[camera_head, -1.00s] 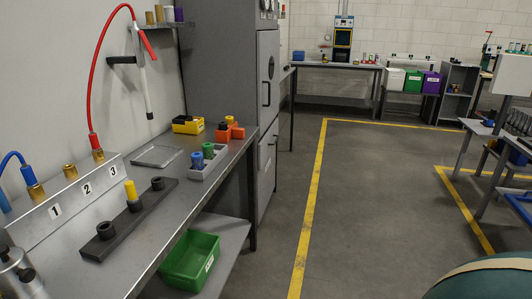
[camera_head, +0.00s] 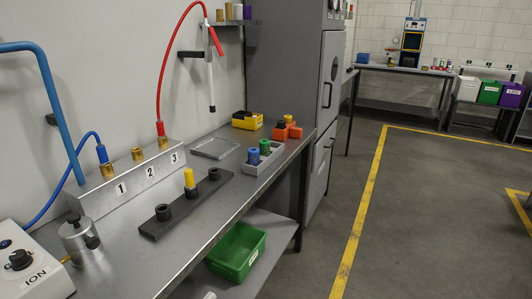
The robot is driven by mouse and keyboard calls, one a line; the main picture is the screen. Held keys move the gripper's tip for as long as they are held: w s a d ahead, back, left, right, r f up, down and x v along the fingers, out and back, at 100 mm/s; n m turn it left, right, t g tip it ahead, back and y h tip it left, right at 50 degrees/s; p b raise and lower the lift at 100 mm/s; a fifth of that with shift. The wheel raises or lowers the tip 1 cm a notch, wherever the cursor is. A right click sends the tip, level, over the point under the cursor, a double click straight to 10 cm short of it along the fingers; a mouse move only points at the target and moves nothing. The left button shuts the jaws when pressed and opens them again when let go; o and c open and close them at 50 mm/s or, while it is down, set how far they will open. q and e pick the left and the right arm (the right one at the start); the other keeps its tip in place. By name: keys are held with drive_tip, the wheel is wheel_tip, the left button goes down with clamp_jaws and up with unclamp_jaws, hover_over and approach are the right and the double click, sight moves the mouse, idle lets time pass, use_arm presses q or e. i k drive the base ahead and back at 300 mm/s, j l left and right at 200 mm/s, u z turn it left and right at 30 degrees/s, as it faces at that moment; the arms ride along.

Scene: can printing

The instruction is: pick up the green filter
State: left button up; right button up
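The green filter (camera_head: 264,147) is a small green cylinder standing upright in a grey tray (camera_head: 277,157) on the workbench (camera_head: 215,217). A blue filter (camera_head: 253,156) stands beside it in the same tray. A yellow filter (camera_head: 189,178) stands in the middle of a dark holder bar (camera_head: 215,188) nearer to me. Neither of my grippers shows in the head view.
Behind the tray are an orange holder (camera_head: 281,133) and a yellow box (camera_head: 247,120). A metal pot (camera_head: 80,241) and a white ION device (camera_head: 28,262) stand at the front left. A green bin (camera_head: 236,251) sits on the lower shelf. The floor at right is open.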

sight(264, 145)
drive_tip(key=i+l+u, duration=0.1)
drive_tip(key=i+l, duration=0.15)
drive_tip(key=i+l+u, duration=0.1)
drive_tip(key=i+l, duration=0.15)
drive_tip(key=l, duration=0.15)
drive_tip(key=i+l+u, duration=0.15)
drive_tip(key=l, duration=0.2)
drive_tip(key=i+l+u, duration=0.1)
drive_tip(key=i+l, duration=0.2)
drive_tip(key=i+l+u, duration=0.1)
drive_tip(key=l, duration=0.35)
drive_tip(key=i+l+u, duration=0.1)
drive_tip(key=i+l, duration=0.15)
drive_tip(key=l, duration=0.15)
drive_tip(key=i+l+u, duration=0.15)
drive_tip(key=l, duration=0.25)
